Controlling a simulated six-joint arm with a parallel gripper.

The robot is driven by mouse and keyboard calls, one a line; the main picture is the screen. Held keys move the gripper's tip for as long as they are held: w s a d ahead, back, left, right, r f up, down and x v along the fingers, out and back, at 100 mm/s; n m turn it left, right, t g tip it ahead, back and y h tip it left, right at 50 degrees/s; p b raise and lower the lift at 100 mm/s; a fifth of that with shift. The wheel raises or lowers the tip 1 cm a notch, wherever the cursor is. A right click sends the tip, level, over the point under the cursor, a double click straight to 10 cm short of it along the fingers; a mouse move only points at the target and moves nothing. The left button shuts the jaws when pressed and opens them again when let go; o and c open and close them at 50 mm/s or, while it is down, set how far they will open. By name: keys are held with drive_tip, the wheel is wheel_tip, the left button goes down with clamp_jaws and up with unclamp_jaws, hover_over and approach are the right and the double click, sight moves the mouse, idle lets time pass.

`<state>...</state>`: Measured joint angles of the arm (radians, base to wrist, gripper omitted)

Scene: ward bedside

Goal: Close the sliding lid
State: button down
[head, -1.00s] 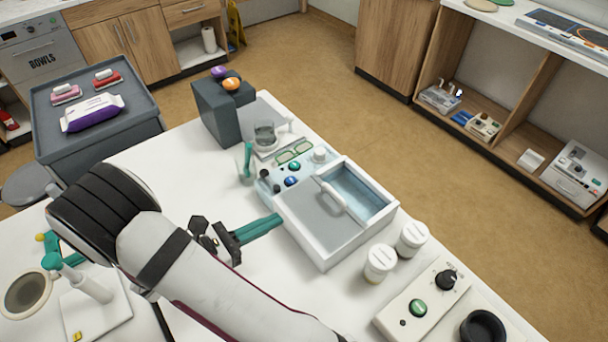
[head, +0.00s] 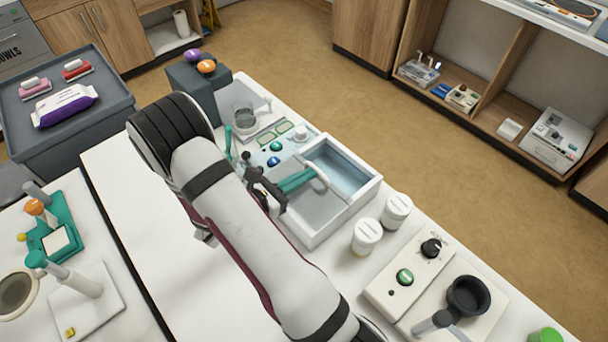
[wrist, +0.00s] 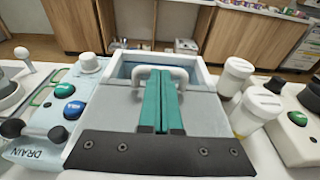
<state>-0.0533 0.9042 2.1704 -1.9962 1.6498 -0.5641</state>
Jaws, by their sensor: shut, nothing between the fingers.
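The white box (head: 352,207) stands on the white table, with a grey sliding lid (head: 310,212) over its near-left part. The far-right part is open and shows a pale blue inside (head: 343,165). A white arched handle (head: 319,172) rises from the lid near its edge by the opening; it also shows in the wrist view (wrist: 180,74). My gripper (head: 312,174) is shut and empty, its teal fingers together. In the wrist view the fingers (wrist: 161,84) reach over the lid to the handle; I cannot tell whether they touch it.
A pale blue panel with buttons (head: 270,152) adjoins the box's left side. Two white-capped jars (head: 367,234) stand close to its right, beside a control box (head: 411,277). A dark block (head: 197,90) stands at the far left.

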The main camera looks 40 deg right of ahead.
drive_tip(key=d, duration=1.1)
